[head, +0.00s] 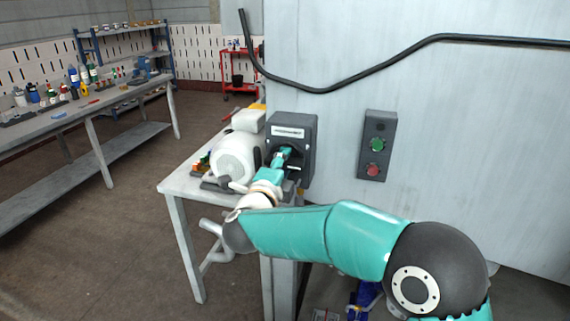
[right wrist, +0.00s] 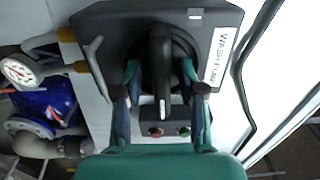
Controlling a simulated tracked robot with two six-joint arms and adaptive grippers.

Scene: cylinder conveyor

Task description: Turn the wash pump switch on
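The wash pump switch is a dark grey box (head: 305,128) with a white label on the wall beside the table. In the right wrist view, the switch box (right wrist: 110,22) shows a "WASH PUMP" label along its right side. Its black handle (right wrist: 161,65) lies parallel to the label's lettering. My right gripper (right wrist: 160,72) is open, with one finger on each side of the handle and a visible gap at each side. In the head view, the right gripper (head: 282,155) reaches into the box front and mostly hides the handle. My left gripper is not in view.
A dark button box (head: 376,145) with green and red buttons is on the wall to the right. A table (head: 180,182) with a white machine (head: 234,158) stands beside the switch. A black pipe (head: 330,88) runs above. A gauge (right wrist: 18,72) and blue pipework (right wrist: 48,105) lie left in the wrist view.

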